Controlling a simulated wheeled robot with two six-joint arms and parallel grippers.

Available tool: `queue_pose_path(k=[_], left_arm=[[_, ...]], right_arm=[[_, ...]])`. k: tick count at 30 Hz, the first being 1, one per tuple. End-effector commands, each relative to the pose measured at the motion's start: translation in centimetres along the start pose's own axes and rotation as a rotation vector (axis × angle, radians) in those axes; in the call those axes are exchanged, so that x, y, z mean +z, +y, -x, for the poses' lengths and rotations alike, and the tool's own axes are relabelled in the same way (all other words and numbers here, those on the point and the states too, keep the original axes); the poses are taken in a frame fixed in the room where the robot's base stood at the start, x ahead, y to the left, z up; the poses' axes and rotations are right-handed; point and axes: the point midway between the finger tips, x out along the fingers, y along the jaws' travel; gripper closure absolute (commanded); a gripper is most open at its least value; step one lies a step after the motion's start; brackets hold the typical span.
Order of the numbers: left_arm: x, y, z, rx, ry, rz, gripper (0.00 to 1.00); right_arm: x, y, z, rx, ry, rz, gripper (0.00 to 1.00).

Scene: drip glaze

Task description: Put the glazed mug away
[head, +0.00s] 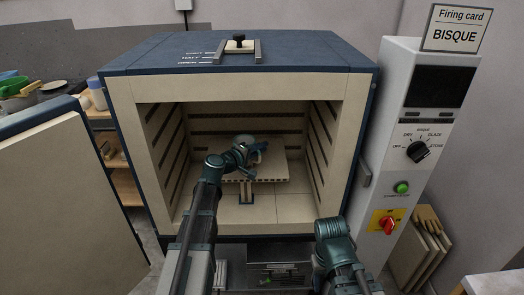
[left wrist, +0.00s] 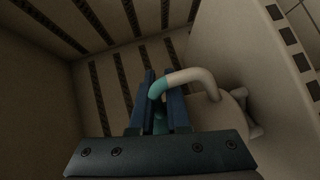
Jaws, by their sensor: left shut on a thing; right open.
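My left gripper (head: 258,152) reaches into the open kiln, just over the kiln shelf (head: 274,172). In the left wrist view its blue fingers (left wrist: 160,98) are shut on the curved handle of the mug (left wrist: 204,78). The handle is pale with a teal glazed end between the fingers. Part of the pale mug body shows beside the shelf face (left wrist: 265,70); whether it touches the shelf I cannot tell. In the head view my gripper and wrist largely hide the mug. Of my right arm only links show at the lower right; its fingers are out of sight.
The kiln (head: 118,88) has slotted side walls close around my left arm. Its door (head: 70,195) stands open at left. A control box (head: 426,130) is at right, under a card reading "BISQUE" (head: 456,36). Wooden shelves (head: 127,185) stand behind the door.

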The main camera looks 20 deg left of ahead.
Motion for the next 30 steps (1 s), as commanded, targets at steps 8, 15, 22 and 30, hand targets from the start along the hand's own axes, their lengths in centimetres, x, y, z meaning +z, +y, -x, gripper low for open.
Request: queue_pose_path(k=[8,15,22,30], left_arm=[[0.1,-0.3,-0.1,0.000,0.000,0.000,0.66],[0.1,-0.3,-0.1,0.000,0.000,0.000,0.56],[0.1,0.1,0.6,0.000,0.001,0.000,0.56],[0.2,0.2,6.2,0.000,0.003,0.002,0.56]], right_arm=[[0.0,0.0,-0.3,0.000,0.000,0.000,0.50],[0.0,0.0,-0.3,0.000,0.000,0.000,0.50],[0.0,0.0,0.2,0.000,0.000,0.000,0.50],[0.1,0.1,1.3,0.000,0.000,0.000,0.50]])
